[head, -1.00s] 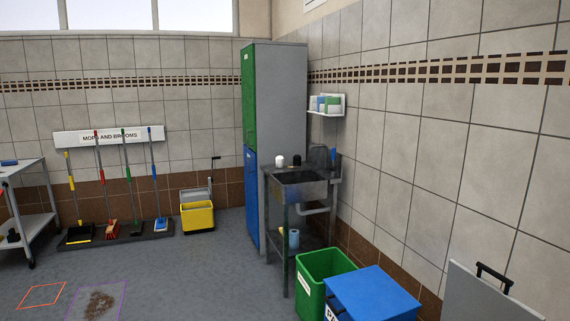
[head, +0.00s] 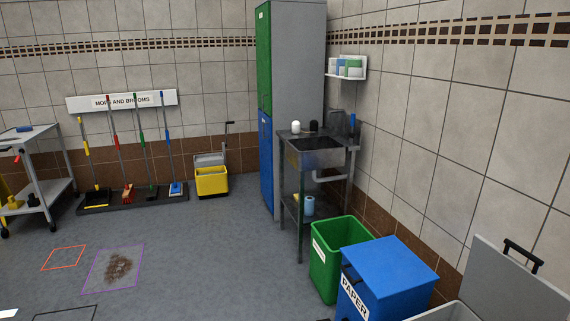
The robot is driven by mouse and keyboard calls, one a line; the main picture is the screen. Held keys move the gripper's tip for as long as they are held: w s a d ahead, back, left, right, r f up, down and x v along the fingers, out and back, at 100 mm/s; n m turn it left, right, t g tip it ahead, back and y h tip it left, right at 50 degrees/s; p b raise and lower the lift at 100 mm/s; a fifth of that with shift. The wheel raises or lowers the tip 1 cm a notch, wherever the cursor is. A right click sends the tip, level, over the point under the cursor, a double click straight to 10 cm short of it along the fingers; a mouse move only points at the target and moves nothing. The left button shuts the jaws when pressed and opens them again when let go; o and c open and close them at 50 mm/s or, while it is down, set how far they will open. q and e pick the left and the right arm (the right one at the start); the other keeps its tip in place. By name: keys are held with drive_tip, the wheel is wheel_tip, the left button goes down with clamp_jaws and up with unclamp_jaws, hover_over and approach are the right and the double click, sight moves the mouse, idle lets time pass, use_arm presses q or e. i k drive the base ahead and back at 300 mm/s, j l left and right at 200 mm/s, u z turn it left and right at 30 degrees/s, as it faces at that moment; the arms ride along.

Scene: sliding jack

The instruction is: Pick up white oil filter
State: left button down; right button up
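A small white rounded object (head: 296,127) stands upright on the back left rim of the metal sink (head: 318,159). It may be the white oil filter, but it is too small to tell. A similar black object (head: 314,126) stands just to its right. Neither of my grippers is in view.
A green bin (head: 325,262) and a blue paper bin (head: 392,262) stand in front of the sink, to the right. A tall green and blue locker (head: 265,160) is beside it. A trolley (head: 45,190) stands at left.

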sight(296, 126)
drive_tip(key=i+j+u, duration=0.3)
drive_tip(key=i, duration=0.8)
drive_tip(key=i+u, duration=0.25)
drive_tip(key=i, duration=0.85)
drive_tip(key=i+z, duration=0.1)
drive_tip(key=i, duration=0.65)
drive_tip(key=i+j, duration=0.2)
drive_tip(key=i, duration=0.55)
drive_tip(key=i+j+z, duration=0.15)
drive_tip(key=i, duration=0.6)
